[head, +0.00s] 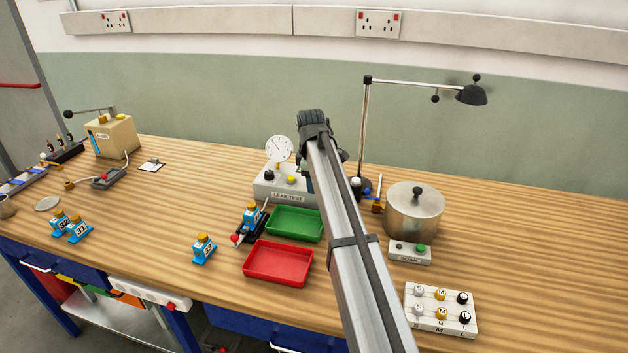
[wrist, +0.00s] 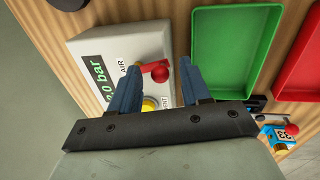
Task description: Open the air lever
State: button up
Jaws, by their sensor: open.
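The air lever (wrist: 160,72) is red with a round knob. It sits on the white leak test box (wrist: 92,48) beside the word AIR in the wrist view. My gripper (wrist: 160,70) is open, with one blue-grey finger on each side of the lever; I cannot tell whether either finger touches it. A yellow knob (wrist: 150,104) by the VENT label lies between the fingers, nearer the palm. In the head view the leak test box (head: 270,184) carries a round gauge (head: 278,149). There my arm hides the lever and most of the gripper.
A green tray (head: 295,223) and a red tray (head: 278,262) lie in front of the box. Blue numbered parts (head: 203,248) stand to the left. A metal pot (head: 414,210), a lamp (head: 470,95) and a soak box (head: 409,252) are to the right.

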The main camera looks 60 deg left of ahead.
jog(key=shift+c, duration=0.2)
grip_shut()
jog(key=shift+s+a+m, duration=0.2)
jog(key=shift+s+m, duration=0.05)
jog(key=shift+m, duration=0.5)
jog(key=shift+s+a+m, duration=0.15)
jog(key=shift+s+m, duration=0.05)
jog(key=shift+m, duration=0.55)
jog(key=shift+o, duration=0.2)
grip_release()
notch_tip(320, 180, up, 14)
jog(key=s+d, duration=0.1)
jog(key=s, duration=0.1)
jog(key=shift+d+f, duration=0.2)
